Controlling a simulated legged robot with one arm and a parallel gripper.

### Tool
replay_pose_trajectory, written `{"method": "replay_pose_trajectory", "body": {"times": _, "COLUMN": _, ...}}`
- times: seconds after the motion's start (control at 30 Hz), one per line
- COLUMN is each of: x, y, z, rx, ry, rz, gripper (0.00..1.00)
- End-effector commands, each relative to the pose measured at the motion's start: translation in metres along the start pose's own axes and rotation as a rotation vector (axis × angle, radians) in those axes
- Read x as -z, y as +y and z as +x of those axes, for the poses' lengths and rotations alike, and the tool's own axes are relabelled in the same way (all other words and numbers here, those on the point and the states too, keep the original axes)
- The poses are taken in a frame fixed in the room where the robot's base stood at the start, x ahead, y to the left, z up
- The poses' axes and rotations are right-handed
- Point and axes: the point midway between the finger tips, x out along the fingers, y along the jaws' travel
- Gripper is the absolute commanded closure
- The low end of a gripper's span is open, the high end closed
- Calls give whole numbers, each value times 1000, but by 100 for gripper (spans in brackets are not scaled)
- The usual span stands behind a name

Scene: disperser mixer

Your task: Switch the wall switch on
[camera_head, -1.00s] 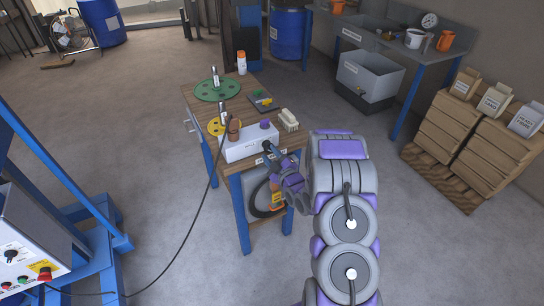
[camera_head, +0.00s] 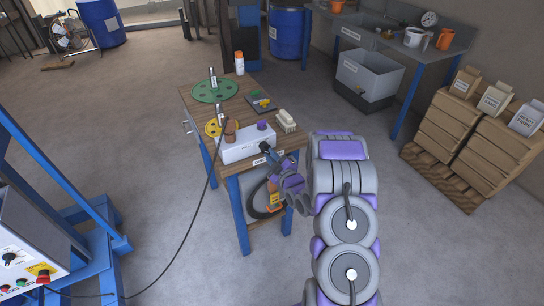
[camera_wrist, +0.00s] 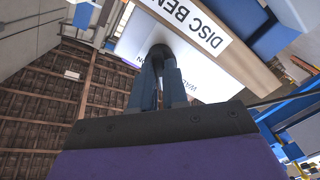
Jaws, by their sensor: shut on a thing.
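A white box (camera_head: 246,148) with printed letters on its face sits at the near edge of the wooden bench (camera_head: 204,102). A brown knob-like part (camera_head: 231,131) and a purple one (camera_head: 263,125) are on or just behind its top. My gripper (camera_head: 266,150) reaches the front face of the box at its right end. In the wrist view, my gripper (camera_wrist: 160,58) has its two fingers close together on a dark round knob (camera_wrist: 160,50) at the white face. Partly readable lettering there includes "ON". The fingers hide much of the knob, so I cannot tell its setting.
The bench also holds a green disc (camera_head: 214,90), a yellow disc (camera_head: 213,129), a white brush-like item (camera_head: 286,121) and an orange-capped bottle (camera_head: 239,63). A black cable (camera_head: 186,224) crosses the floor at left. A control box (camera_head: 30,250) stands at lower left. Open floor lies right of the bench.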

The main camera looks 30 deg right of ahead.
Motion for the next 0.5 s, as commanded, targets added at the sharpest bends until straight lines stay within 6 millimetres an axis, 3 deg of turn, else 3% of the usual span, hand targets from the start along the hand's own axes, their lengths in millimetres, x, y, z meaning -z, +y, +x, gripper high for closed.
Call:
{"method": "replay_pose_trajectory", "body": {"times": 0.27, "x": 6, "y": 2, "z": 1, "rx": 1, "ry": 8, "rz": 102, "gripper": 100}}
{"method": "replay_pose_trajectory", "body": {"times": 0.5, "x": 7, "y": 2, "z": 1, "rx": 3, "ry": 8, "rz": 298, "gripper": 100}}
